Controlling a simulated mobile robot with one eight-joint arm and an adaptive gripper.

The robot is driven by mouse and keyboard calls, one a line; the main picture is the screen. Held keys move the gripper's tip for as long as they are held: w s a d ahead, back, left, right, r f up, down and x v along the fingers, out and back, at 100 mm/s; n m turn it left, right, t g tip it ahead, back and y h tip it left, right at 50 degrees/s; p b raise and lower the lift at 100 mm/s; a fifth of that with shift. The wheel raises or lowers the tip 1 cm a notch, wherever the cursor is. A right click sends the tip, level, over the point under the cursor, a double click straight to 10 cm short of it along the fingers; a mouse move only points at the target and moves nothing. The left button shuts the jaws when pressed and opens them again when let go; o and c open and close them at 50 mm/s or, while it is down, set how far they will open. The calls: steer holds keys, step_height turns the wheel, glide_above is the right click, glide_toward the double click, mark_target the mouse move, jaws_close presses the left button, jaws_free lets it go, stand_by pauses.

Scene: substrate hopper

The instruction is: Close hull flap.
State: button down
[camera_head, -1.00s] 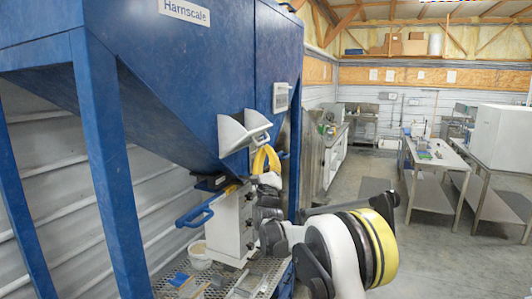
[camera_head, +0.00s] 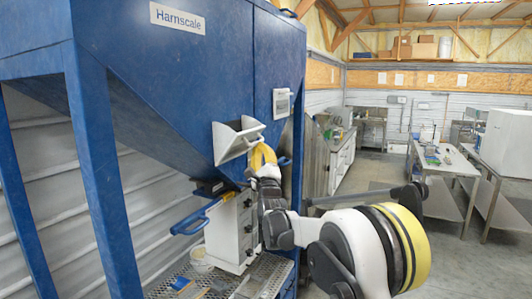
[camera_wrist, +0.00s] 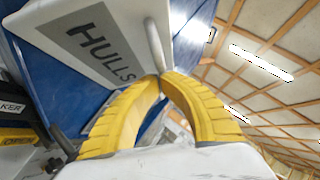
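The hull flap (camera_head: 240,140) is a pale panel on the front of the blue hopper. It is tilted outward, with a dark gap above it, and has a bar handle. In the wrist view the flap (camera_wrist: 92,38) shows a grey HULLS label, and its handle (camera_wrist: 154,44) runs down to my fingertips. My gripper (camera_wrist: 163,75) has yellow ribbed fingers bowed into an arch with their tips together. In the head view my gripper (camera_head: 262,148) is just below and right of the flap. The tips hide the handle's end; I cannot tell whether the bar is between them.
The blue hopper (camera_head: 180,80) has a small panel (camera_head: 282,102) right of the flap. Below are a blue-handled lever (camera_head: 192,222), a white box (camera_head: 230,232) and a bowl (camera_head: 201,260) on a mesh shelf. Work tables (camera_head: 446,165) stand at the right, with open floor between.

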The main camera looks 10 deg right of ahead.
mark_target(252, 133)
steer(key=r+n+y, duration=0.1)
steer(key=a+r+n+g+p, duration=0.1)
steer(key=w+r+n+g+y+p, duration=0.1)
steer(key=r+n, duration=0.1)
steer(key=shift+a+y, duration=0.3)
steer(key=shift+a, duration=0.1)
steer(key=shift+w+a+r+n+g+p, duration=0.35)
steer(key=shift+a+r+n+g+p, duration=0.2)
steer(key=shift+n+g, duration=0.2)
steer(key=shift+w+a+r+n+g+y, duration=0.2)
steer(key=shift+w+a+n+g+y, duration=0.05)
steer(key=shift+w+n+y, duration=0.1)
steer(key=shift+w+a+r+p, duration=0.3)
steer(key=shift+a+p, duration=0.05)
steer(key=shift+a, duration=0.1)
